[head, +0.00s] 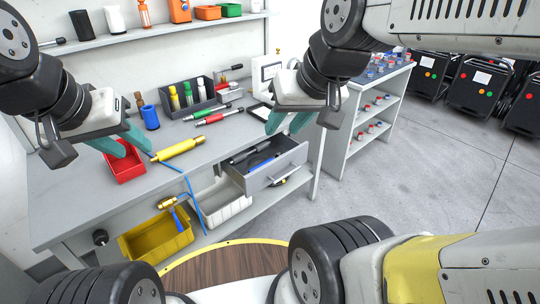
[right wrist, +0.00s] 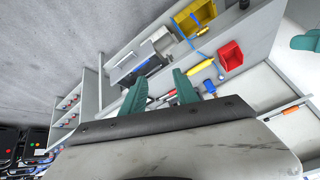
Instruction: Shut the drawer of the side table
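The grey drawer (head: 268,180) of the side table is pulled out under the tabletop, with dark tools and a blue-handled tool inside. Its front has a bar handle. The drawer (right wrist: 130,70) also shows beyond the fingers in the right wrist view. My right gripper (head: 288,122) is open and empty, above and behind the drawer front, apart from it. Its two teal fingers (right wrist: 160,90) stand spread in the right wrist view. My left gripper (head: 130,145) is open, over the tabletop by the red bin (head: 124,163); whether it touches the bin is unclear.
The tabletop (head: 80,190) holds a yellow tool (head: 178,150), a blue cylinder (head: 150,117) and a bottle rack (head: 195,98). A shelved cart (head: 365,105) stands right. Floor (head: 420,170) is clear.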

